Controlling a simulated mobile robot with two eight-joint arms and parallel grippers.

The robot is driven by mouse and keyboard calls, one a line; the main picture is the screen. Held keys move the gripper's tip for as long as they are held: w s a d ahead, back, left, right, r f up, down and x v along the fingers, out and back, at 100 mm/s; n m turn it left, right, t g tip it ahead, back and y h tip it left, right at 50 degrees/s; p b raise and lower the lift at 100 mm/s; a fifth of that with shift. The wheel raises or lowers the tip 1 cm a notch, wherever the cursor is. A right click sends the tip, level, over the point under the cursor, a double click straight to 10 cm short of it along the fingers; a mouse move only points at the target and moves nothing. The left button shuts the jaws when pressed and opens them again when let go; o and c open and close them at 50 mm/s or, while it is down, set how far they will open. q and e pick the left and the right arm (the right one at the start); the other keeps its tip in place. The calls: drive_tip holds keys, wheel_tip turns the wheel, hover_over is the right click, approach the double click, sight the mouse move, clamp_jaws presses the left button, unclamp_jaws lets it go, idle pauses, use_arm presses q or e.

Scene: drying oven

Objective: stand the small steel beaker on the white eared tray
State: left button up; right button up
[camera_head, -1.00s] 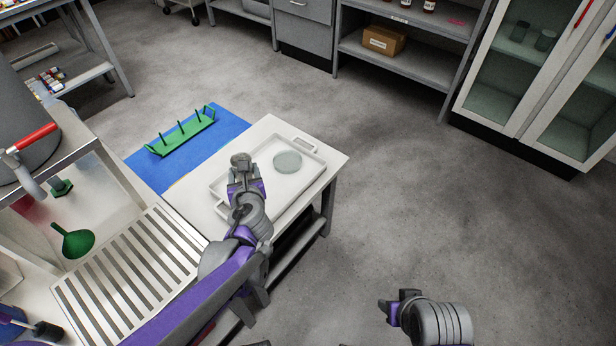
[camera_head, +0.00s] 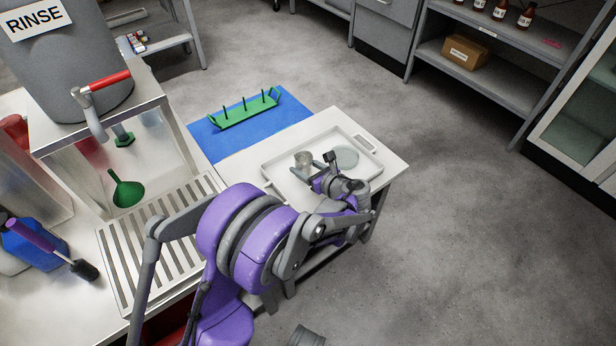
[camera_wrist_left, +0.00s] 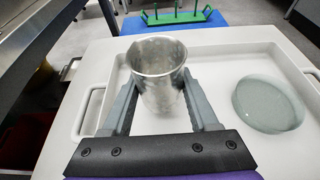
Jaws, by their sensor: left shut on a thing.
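The small steel beaker (camera_head: 303,160) is upright between the fingers of my left gripper (camera_head: 317,175), which is shut on it. The wrist view also shows the beaker (camera_wrist_left: 157,75), open mouth up, with a finger on each side. It is over the left part of the white eared tray (camera_head: 283,184); the tray's bare floor and ear also show in the wrist view (camera_wrist_left: 215,73). I cannot tell whether the beaker's base touches the tray, as the gripper hides it. My right gripper's fingers are not in view.
A round glass dish (camera_head: 347,157) lies in the tray, right of the beaker. A green peg rack (camera_head: 243,110) stands on a blue mat (camera_head: 205,140) behind. Floor at right is clear.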

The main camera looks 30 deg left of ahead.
use_arm(q)
wheel_tip(320, 180, down, 4)
drive_tip(key=shift+f+b, duration=0.1)
drive_tip(key=shift+b, duration=0.45)
drive_tip(key=o, duration=0.9)
drive_tip(key=shift+f, duration=0.1)
drive_tip(key=o, duration=0.5)
drive_tip(key=shift+c, duration=0.2)
